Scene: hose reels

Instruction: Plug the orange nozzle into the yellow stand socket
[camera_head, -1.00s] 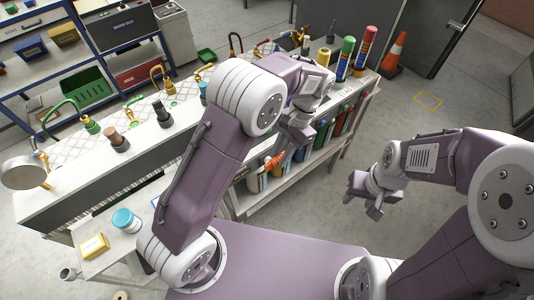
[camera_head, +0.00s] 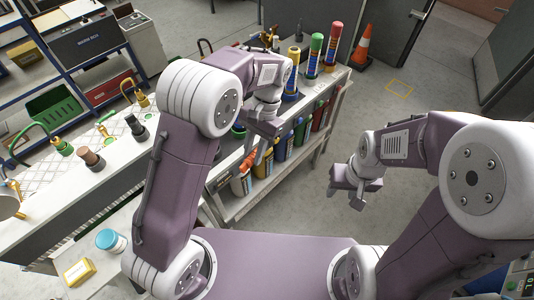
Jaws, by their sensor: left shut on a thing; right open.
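My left gripper (camera_head: 262,142) points down beside the front edge of the long workbench. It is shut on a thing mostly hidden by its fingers. An orange ribbed piece (camera_head: 248,162), which looks like the orange nozzle, shows just below the fingers. Its tip cannot be made out clearly. A yellow upright stand (camera_head: 293,61) stands at the far right of the bench, beyond my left gripper. The opening of its socket is too small to tell. My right gripper (camera_head: 357,192) is open and empty over the floor, right of the bench.
A green stand (camera_head: 315,52) and a red stand (camera_head: 332,48) rise beside the yellow one. Several bottles stand on the bench's lower shelf. Hose fittings line the bench at left. A traffic cone (camera_head: 364,46) stands on the floor. Floor at right is clear.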

